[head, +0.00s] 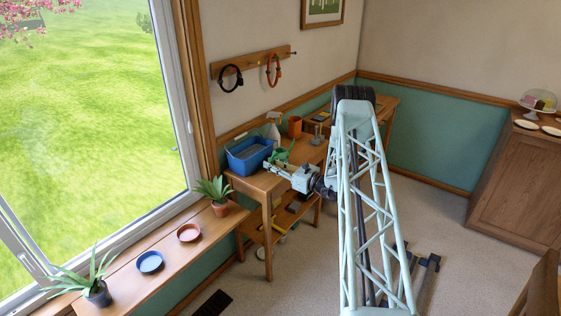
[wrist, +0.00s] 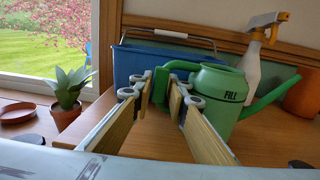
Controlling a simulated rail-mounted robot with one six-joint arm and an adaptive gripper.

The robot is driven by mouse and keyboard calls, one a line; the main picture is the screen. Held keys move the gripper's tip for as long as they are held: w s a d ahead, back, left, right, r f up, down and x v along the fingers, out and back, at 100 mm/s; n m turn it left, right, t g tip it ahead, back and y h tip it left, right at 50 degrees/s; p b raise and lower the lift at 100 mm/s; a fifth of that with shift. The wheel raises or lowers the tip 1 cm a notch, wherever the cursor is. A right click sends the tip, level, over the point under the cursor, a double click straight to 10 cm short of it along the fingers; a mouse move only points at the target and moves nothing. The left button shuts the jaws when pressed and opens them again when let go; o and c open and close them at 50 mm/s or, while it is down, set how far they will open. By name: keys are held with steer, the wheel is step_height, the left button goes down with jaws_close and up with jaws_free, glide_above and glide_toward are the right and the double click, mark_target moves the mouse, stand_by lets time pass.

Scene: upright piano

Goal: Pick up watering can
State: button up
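The green watering can (wrist: 222,88), marked "FILL", stands upright on the wooden table (wrist: 145,142) in the wrist view, its spout pointing right. Its handle (wrist: 162,82) faces left, towards my gripper. My gripper (wrist: 162,92) is open. Its two fingers reach forward with the handle in the gap between their tips; I cannot tell whether either finger touches it. In the head view the can (head: 283,155) is small and partly hidden by my gripper (head: 273,165).
A blue bin (head: 250,155) stands just left of and behind the can. A white spray bottle (wrist: 252,60) and an orange pot (wrist: 303,95) stand behind and right. A potted plant (wrist: 66,97) is left on the windowsill. The table's front is mostly clear.

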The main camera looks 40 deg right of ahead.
stand_by(0.5)
jaws_close()
steer(key=shift+r, duration=0.2)
steer(key=shift+r+p, duration=0.4)
steer(key=shift+r, duration=0.85)
steer(key=s+a+r+p, duration=0.2)
steer(key=s+a, duration=0.6)
steer(key=s, duration=0.5)
steer(key=shift+s, duration=0.35)
steer(key=shift+c, duration=1.7)
jaws_free()
steer(key=shift+a+r, duration=0.1)
jaws_close()
